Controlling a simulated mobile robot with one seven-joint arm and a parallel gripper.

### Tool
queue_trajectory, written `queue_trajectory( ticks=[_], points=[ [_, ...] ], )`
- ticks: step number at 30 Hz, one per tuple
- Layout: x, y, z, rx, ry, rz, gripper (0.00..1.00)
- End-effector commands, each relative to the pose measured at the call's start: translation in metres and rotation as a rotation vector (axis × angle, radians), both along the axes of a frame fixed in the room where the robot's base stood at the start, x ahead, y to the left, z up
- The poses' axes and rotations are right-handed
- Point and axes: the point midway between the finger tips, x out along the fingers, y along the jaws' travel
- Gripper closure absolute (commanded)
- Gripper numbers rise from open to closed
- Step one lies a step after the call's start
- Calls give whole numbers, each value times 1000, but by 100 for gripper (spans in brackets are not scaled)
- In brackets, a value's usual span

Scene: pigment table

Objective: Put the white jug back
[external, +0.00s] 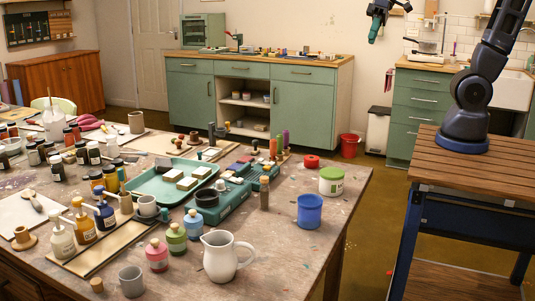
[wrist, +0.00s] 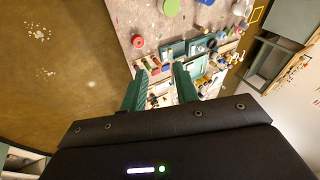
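The white jug (external: 222,262) stands upright near the front edge of the paint-spotted table, its handle to the right. My gripper (external: 372,39) is high up at the top of the external view, well away from the jug, beyond the table's right side. In the wrist view my gripper's two green fingers (wrist: 161,70) are spread apart with nothing held between them.
Pink, green and blue bottles (external: 177,238) stand close behind the jug, and a grey mug (external: 132,281) is to its left. A blue cup (external: 309,211) and a green-lidded tub (external: 331,181) stand to its right. The table's front right is mostly clear.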

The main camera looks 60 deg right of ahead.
Motion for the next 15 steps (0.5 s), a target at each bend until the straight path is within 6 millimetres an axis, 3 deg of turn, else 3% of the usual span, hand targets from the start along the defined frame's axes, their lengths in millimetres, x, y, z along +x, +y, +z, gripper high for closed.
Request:
queue_trajectory(
  ticks=[3,9,15],
  points=[
    [-23,-41,3,-88,-50,-31,70],
    [-62,-102,3,-241,-117,-88,70],
    [-92,-145,0,-360,-161,-139,70]
  ],
)
